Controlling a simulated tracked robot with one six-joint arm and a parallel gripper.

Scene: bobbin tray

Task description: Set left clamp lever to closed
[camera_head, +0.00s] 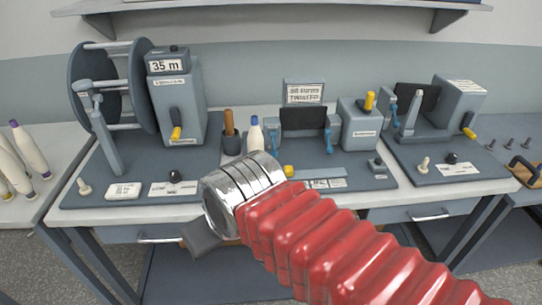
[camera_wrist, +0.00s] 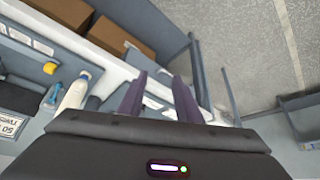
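On the middle station, a blue clamp piece (camera_head: 328,140) stands at the right edge of a dark panel (camera_head: 303,118). Another blue piece shows at the panel's left edge, partly behind the white bottle. In the wrist view a blue clamp piece (camera_wrist: 52,96) stands beside the bottle. I cannot tell which is the left clamp lever or how it is set. My gripper (camera_wrist: 160,93) has its two dark fingers apart with nothing between them. In the head view only a dark part of it shows below my wrist, in front of the bench edge; it is apart from the clamps.
A white bottle (camera_head: 255,137) and a brown-handled tool in a cup (camera_head: 230,132) stand left of the panel. A reel machine (camera_head: 178,105) is on the left, another station (camera_head: 455,110) on the right. My arm covers the front middle. Cardboard boxes (camera_wrist: 122,40) show in the wrist view.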

